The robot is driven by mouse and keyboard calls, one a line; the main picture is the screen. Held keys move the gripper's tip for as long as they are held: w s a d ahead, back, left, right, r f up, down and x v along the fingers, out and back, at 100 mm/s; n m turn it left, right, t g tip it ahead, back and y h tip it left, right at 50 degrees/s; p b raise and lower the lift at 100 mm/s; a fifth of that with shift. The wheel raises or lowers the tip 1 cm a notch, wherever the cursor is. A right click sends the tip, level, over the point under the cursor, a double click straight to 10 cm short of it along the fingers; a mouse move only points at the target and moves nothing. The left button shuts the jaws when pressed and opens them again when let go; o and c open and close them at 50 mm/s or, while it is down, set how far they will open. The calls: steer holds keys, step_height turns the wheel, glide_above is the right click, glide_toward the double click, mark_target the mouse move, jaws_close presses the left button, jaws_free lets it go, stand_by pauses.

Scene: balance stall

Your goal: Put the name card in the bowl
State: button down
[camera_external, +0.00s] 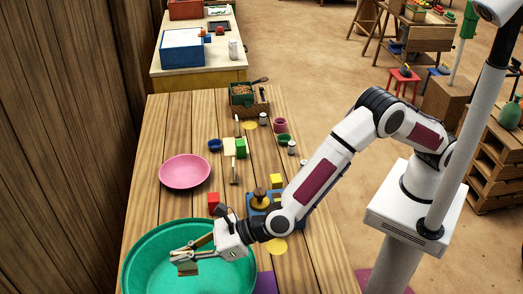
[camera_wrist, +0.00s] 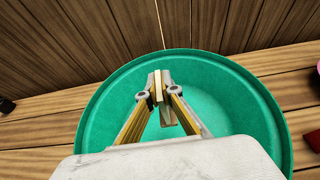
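A large round green bowl (camera_external: 137,262) stands at the near end of the wooden table. It fills the middle of the wrist view (camera_wrist: 262,110). In the wrist view the fingertips (camera_wrist: 160,86) are close together on a thin, pale tan piece, which looks like the name card (camera_external: 187,268). The card hangs below the fingers, apart from the bowl's rim. Its height above the bowl floor is hard to tell. The fingers hide part of the card.
A pink dish (camera_external: 184,171) and a red block (camera_external: 213,203) lie beyond the bowl. A blue tray with a brass-coloured piece (camera_external: 260,199) is beside my arm. Small pots, blocks and jars are farther back. A wooden wall (camera_external: 75,130) rises left of the table.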

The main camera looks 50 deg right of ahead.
steer(key=shift+f, duration=0.3)
steer(key=c, duration=2.2)
jaws_free()
steer(key=shift+r, duration=0.1)
steer(key=shift+r, duration=3.4)
